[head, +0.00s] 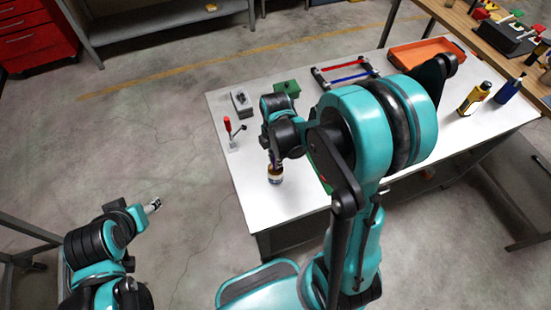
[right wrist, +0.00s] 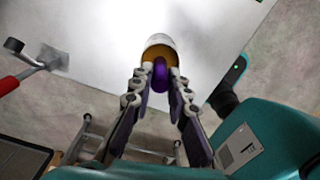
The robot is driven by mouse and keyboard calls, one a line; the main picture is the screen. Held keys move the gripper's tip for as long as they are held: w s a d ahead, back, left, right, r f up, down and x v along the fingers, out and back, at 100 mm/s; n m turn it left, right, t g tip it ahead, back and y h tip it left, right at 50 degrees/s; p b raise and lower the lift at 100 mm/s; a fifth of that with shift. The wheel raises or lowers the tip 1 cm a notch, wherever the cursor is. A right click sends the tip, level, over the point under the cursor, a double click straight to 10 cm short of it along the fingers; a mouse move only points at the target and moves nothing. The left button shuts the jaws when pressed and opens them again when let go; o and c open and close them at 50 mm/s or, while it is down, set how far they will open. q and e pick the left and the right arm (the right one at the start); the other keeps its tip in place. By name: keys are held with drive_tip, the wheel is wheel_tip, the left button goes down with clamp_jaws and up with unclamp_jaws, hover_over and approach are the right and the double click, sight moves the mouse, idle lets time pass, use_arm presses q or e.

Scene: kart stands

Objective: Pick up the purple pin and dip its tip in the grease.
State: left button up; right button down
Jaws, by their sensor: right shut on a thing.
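The purple pin (right wrist: 160,77) shows between the fingers of my right gripper (right wrist: 159,84) in the right wrist view. The gripper is shut on it. The grease jar (head: 275,177), with a white and brown body, stands near the front left edge of the white table. My right gripper (head: 277,160) is right above the jar in the head view; the pin is too small and covered to make out there. In the right wrist view the jar (right wrist: 161,43) lies in line beyond the pin; whether the tip touches grease is hidden. My left gripper (head: 152,206) is off the table over the floor, its jaws unclear.
A red-handled clamp (head: 228,126) stands left of the jar. A grey block (head: 241,103), a green block (head: 288,87) and a frame with red and blue bars (head: 345,75) are farther back. An orange tray (head: 425,50) and a yellow bottle (head: 474,98) are right.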

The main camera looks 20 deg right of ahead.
drive_tip(key=shift+r+p, duration=1.9)
drive_tip(key=shift+r, duration=0.95)
drive_tip(key=shift+f, duration=0.1)
